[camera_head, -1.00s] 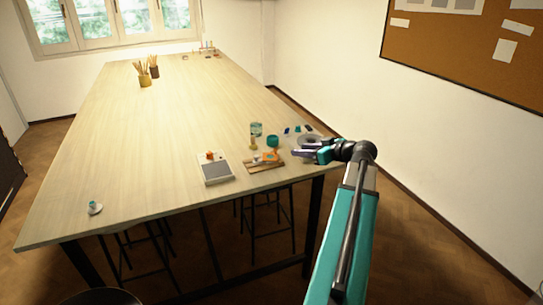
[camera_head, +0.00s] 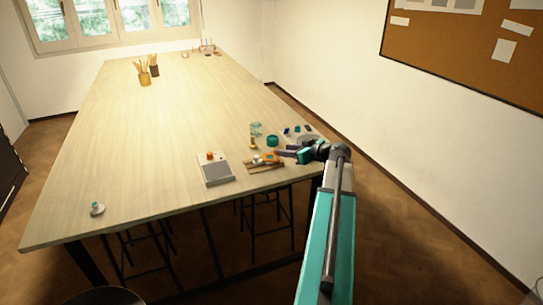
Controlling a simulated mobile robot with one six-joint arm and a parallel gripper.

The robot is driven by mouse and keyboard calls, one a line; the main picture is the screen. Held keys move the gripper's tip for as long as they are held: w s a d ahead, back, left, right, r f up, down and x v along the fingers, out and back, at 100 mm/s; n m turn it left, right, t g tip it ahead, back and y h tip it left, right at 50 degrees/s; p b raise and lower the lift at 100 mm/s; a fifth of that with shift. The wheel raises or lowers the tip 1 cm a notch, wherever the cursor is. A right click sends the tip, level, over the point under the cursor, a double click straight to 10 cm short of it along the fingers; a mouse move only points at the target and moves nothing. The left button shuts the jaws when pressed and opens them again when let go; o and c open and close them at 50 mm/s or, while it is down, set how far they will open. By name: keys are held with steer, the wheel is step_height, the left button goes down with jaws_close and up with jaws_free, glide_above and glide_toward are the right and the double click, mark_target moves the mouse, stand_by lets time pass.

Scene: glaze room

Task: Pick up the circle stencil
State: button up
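I cannot single out the circle stencil for certain; the things near my gripper are too small to read. A small orange piece (camera_head: 269,158) lies at a brown wooden board (camera_head: 264,167) near the table's front right edge. My gripper (camera_head: 280,154) is low over the table, just right of the orange piece, pointing left. Whether it touches the piece, or is open or shut, is too small to tell. A teal round thing (camera_head: 272,141) stands just behind it. A grey disc (camera_head: 308,139) is partly hidden behind my arm.
A grey and white device (camera_head: 215,170) with an orange top sits left of the board. A glass jar (camera_head: 256,129) stands behind. Pots with sticks (camera_head: 145,79) stand far back. The table's middle is clear.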

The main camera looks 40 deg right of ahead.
mark_target(270, 155)
stand_by(0.3)
steer(key=shift+p+x, duration=0.95)
steer(key=shift+x, duration=0.3)
steer(key=shift+p+x, duration=0.5)
steer(key=shift+x, duration=0.85)
steer(key=shift+f, duration=0.1)
jaws_close()
